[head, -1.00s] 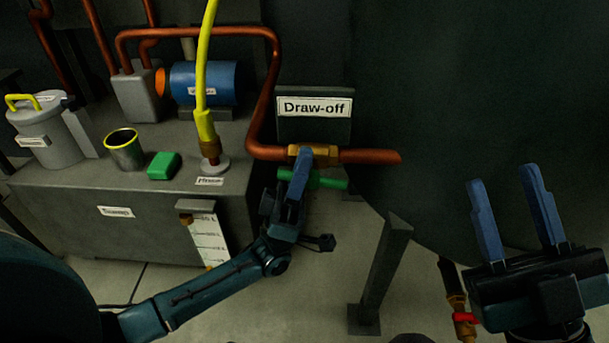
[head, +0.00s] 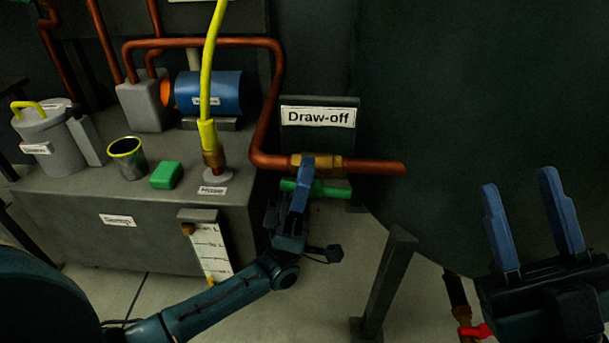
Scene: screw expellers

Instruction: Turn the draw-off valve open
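The draw-off valve has a brass body (head: 326,162) on the copper pipe, under the "Draw-off" sign (head: 318,117). Its green handle (head: 334,191) lies roughly level, just below the pipe and nearly along it. My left gripper (head: 306,163) is at the handle, with a blue finger crossing in front of it. Green shows on both sides of that finger. The other finger is hidden, so I cannot tell whether the gripper is shut on the handle. My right gripper (head: 518,180) is open and empty at the right, well away from the valve.
A dark post (head: 384,285) stands right of the valve. A red-handled valve (head: 474,331) is low, near my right gripper. The bench at left holds a metal cup (head: 128,160), a green block (head: 166,176), a lidded grey can (head: 48,138) and a blue motor (head: 208,93).

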